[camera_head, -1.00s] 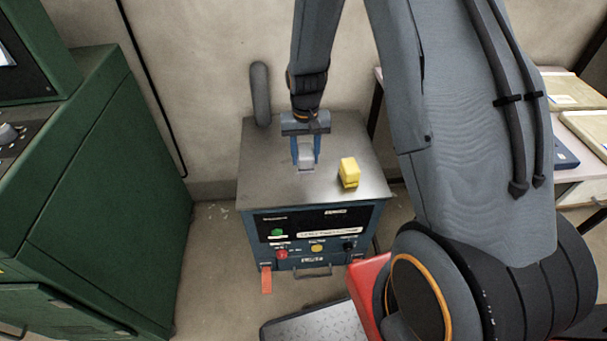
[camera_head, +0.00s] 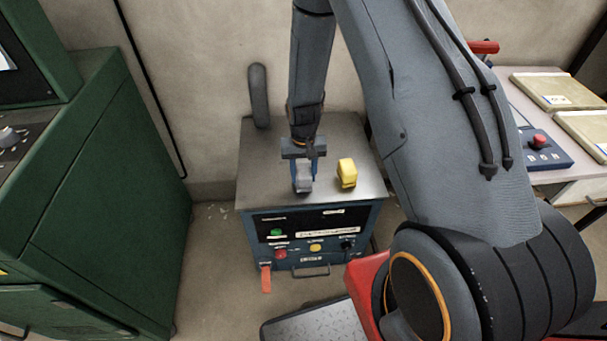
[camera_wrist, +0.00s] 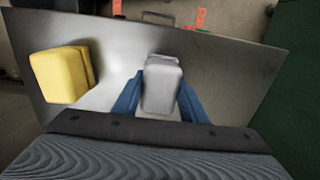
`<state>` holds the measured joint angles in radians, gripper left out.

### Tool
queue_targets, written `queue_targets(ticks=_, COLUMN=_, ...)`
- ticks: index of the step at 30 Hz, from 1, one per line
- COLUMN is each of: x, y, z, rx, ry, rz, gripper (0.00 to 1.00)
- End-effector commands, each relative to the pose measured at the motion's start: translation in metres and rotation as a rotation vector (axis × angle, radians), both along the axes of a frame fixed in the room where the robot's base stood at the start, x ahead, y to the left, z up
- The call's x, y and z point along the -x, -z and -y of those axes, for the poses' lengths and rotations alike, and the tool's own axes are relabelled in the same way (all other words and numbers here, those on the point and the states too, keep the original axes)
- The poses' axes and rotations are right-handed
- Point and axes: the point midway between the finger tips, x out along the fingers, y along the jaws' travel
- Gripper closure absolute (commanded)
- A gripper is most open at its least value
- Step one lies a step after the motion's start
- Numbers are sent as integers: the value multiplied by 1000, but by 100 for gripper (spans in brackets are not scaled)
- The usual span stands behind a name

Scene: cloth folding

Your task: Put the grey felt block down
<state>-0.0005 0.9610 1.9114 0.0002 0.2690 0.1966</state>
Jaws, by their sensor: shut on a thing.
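The grey felt block (camera_head: 303,178) is between the blue fingers of my gripper (camera_head: 303,176), over the metal top of the blue cabinet (camera_head: 262,180). In the wrist view the grey block (camera_wrist: 161,86) sits between the two fingers of my gripper (camera_wrist: 159,95), which is shut on it. I cannot tell whether its underside touches the cabinet top. A yellow block (camera_head: 347,173) rests on the same top, just right of the grey one; it shows at the left in the wrist view (camera_wrist: 60,75).
A dark rounded upright post (camera_head: 259,95) stands at the cabinet's back left. A green machine (camera_head: 95,190) is on the left. A table with folders (camera_head: 555,90) and a blue box with a red button (camera_head: 543,148) is on the right. The cabinet top's left side is clear.

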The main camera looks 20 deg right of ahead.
Motion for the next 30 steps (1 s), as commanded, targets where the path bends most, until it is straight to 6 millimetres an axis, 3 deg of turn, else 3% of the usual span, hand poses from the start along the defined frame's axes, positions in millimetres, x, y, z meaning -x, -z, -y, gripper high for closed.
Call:
queue_targets(ticks=2, x=0, y=3, z=0, rx=0, ry=0, rz=-1, gripper=86)
queue_targets(ticks=3, x=0, y=3, z=0, rx=0, ry=0, rz=-1, gripper=60)
queue_targets(ticks=6, x=0, y=3, z=0, rx=0, ry=0, rz=0, gripper=43)
queue_targets(ticks=20, x=-1, y=-8, z=0, rx=0, ry=0, rz=2, gripper=43)
queue_targets(ticks=30, x=-2, y=-65, z=0, rx=0, ry=0, rz=4, gripper=43)
